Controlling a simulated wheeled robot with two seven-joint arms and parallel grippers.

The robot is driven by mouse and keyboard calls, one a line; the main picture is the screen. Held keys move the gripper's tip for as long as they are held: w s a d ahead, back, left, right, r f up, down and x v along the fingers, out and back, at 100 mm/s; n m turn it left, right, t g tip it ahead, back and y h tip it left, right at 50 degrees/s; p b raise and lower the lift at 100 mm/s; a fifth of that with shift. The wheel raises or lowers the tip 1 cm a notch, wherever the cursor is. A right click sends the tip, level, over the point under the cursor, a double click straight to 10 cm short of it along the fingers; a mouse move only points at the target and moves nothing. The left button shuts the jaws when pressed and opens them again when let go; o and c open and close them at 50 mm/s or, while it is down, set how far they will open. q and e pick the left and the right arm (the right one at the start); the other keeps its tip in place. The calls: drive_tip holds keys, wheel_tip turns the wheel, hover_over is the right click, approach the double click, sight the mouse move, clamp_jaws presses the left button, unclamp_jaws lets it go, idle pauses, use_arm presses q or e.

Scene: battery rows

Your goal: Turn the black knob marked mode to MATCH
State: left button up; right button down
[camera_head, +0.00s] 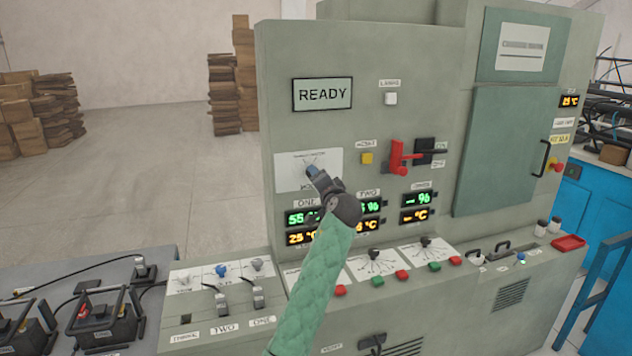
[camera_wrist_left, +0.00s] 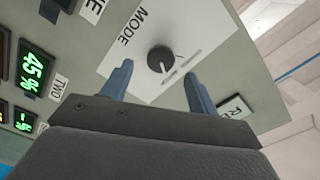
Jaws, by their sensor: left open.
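The black mode knob (camera_wrist_left: 160,58) sits on a white plate (camera_wrist_left: 118,55) marked MODE in the left wrist view. The knob is round, with a short pale mark; two small labels beside it are too blurred to read. My left gripper (camera_wrist_left: 157,72) is open, with one blue finger on each side of the knob in that view and nothing held. I cannot tell whether the fingertips touch the plate. In the head view my left gripper (camera_head: 313,171) is in front of the plate (camera_head: 300,160) and hides the knob. My right gripper is out of view.
A READY display (camera_head: 323,94) is above the plate. A red lever (camera_head: 400,157) and a yellow button (camera_head: 367,158) are to its right. Green and orange number displays (camera_head: 416,199) are below. The sloping desk (camera_head: 215,300) carries levers, small knobs and colored buttons.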

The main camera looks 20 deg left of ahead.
use_arm(q)
drive_tip(key=b+v, duration=0.1)
drive_tip(key=v, duration=0.3)
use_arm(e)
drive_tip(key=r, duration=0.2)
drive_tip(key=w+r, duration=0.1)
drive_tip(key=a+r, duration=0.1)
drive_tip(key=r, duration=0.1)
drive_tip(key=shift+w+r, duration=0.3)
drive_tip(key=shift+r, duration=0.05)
use_arm(q)
drive_tip(key=shift+f, duration=0.1)
